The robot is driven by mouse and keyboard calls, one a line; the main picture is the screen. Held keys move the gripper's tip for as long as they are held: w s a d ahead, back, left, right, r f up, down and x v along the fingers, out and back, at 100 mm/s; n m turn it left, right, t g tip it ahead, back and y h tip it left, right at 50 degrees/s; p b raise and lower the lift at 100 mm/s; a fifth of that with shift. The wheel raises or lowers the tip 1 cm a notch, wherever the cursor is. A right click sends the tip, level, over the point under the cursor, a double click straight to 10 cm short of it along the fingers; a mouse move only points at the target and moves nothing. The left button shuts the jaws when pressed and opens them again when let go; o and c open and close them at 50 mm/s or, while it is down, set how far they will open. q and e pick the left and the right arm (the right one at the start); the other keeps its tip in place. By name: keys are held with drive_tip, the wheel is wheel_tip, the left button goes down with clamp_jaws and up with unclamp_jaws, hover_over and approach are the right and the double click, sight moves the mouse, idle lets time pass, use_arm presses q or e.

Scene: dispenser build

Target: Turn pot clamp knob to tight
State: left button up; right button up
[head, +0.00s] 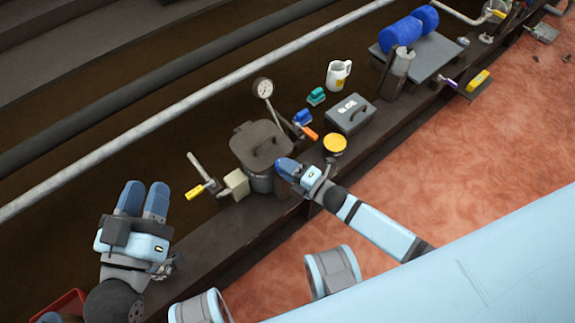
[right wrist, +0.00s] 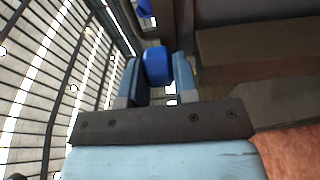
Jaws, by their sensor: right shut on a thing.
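The dark grey lidded pot (head: 246,150) stands on the dark bench in the middle of the head view. My right gripper (head: 287,167) is at the pot's right side, reaching in from the lower right. In the right wrist view, a rounded blue knob (right wrist: 157,66) sits between the two fingers, and the gripper is shut on it. The knob's pointer or marks cannot be seen, so its setting is unclear. My left gripper (head: 143,196) hangs at the lower left, away from the pot, with its blue fingers close together and nothing visible between them.
Left of the pot are a beige block (head: 236,184) and a yellow-handled valve (head: 195,191). Behind it is a gauge (head: 263,88). To the right are a yellow tub (head: 335,145), a grey box (head: 350,114) and a white jug (head: 338,74). A pale rail runs behind the bench.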

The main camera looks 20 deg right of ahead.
use_arm(q)
drive_tip(key=shift+f, duration=0.15)
idle(0.3)
use_arm(e)
drive_tip(key=o, duration=0.6)
drive_tip(key=shift+o, duration=0.2)
